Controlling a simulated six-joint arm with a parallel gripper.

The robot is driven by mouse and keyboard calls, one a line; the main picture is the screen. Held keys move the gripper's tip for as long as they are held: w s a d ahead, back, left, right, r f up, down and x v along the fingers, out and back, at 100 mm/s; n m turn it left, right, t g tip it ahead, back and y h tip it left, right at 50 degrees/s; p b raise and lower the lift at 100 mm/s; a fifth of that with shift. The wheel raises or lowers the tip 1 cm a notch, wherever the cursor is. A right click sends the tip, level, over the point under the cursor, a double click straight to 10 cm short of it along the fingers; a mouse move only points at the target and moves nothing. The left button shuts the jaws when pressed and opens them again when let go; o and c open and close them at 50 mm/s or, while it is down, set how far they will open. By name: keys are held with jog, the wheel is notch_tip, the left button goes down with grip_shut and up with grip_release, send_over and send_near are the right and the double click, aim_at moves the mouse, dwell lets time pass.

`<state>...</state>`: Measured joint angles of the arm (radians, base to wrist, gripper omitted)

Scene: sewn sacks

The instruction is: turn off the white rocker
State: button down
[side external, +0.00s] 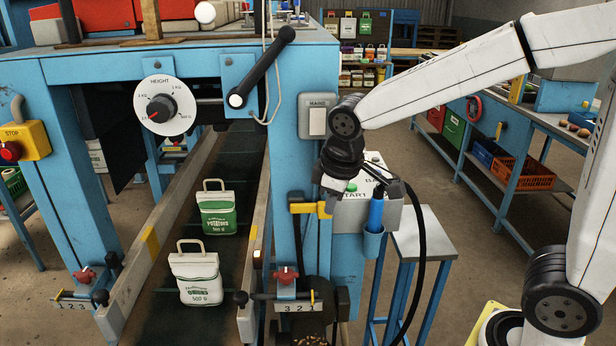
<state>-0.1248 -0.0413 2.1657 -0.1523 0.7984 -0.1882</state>
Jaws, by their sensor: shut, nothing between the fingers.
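The white rocker (317,121) is a pale upright rectangle on a grey switch box (312,115) labelled MAINS, fixed to the blue post of the machine. Its tilt is too small to read, so I cannot tell whether it is on or off. My gripper (326,184) is dark and hangs below my wrist, just below and right of the switch box, in front of the grey START box. It is shut and empty. It appears apart from the rocker. The fingertips are small and hard to make out against the dark parts behind.
A START box (352,214) with a green button and a blue cylinder in a holder (374,212) sit close by. A black lever (262,68) is up left, near the HEIGHT dial (161,104). Two sacks (216,211) (197,278) stand on the belt. A yellow STOP box (22,142) is far left.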

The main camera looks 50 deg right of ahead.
aim_at(317, 111)
notch_tip(317, 111, up, 23)
jog(key=a+n+t+h, duration=0.1)
jog(key=a+n+h, duration=0.1)
jog(key=n, duration=0.2)
jog(key=shift+w+a+h, duration=0.25)
jog(key=shift+w+h, duration=0.05)
jog(key=shift+w, duration=0.15)
jog(key=x, duration=0.3)
jog(key=w+d+x, duration=0.1)
jog(key=x, duration=0.3)
jog(key=r+x, duration=0.1)
jog(key=x, duration=0.3)
jog(key=shift+w+d+r, duration=0.1)
jog(key=shift+w+d, duration=0.25)
jog(key=shift+w+d+r, duration=0.1)
jog(key=shift+w+d, duration=0.3)
